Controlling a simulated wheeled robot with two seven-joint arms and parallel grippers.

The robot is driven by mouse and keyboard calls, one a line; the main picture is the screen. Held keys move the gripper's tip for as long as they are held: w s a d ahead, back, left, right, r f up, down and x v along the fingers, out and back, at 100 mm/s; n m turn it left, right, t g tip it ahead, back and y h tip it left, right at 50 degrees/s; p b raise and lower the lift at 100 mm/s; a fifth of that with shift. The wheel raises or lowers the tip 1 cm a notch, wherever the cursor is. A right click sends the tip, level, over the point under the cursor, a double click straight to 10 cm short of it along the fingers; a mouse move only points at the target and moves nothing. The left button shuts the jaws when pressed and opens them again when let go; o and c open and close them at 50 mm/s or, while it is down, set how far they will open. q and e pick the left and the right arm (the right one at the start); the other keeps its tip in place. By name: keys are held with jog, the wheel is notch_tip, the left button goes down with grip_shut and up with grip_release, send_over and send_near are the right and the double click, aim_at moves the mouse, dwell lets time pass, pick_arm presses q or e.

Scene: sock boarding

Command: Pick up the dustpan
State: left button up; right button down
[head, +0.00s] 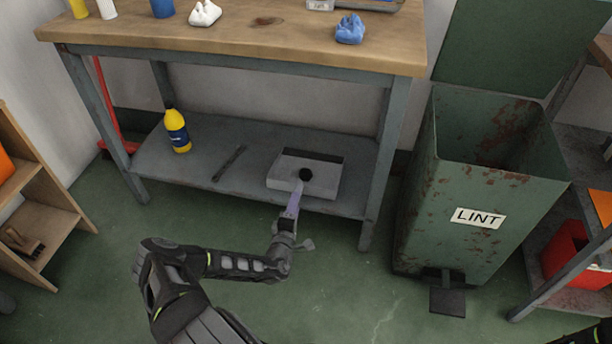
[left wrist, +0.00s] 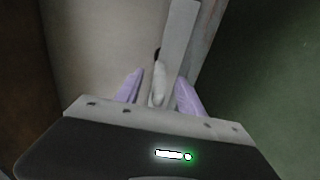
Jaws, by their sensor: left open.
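The dustpan (head: 290,176), a light grey pan with a dark strip along its back, lies on the lower shelf of the workbench. My left gripper (head: 298,187), with purple fingers, reaches in over the shelf's front edge to that end. In the left wrist view the two purple fingers of the left gripper (left wrist: 157,88) stand apart, with a pale, narrow handle-like part (left wrist: 160,82) between them. I cannot tell whether they touch it. My right gripper is not in view.
The workbench top (head: 240,40) overhangs the lower shelf (head: 210,182). A green lint bin (head: 470,190) stands right, a wooden shelf (head: 40,215) left. Floor in front is clear.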

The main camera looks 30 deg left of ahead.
pick_arm(q)
grip_shut()
dwell(0.3)
dwell(0.3)
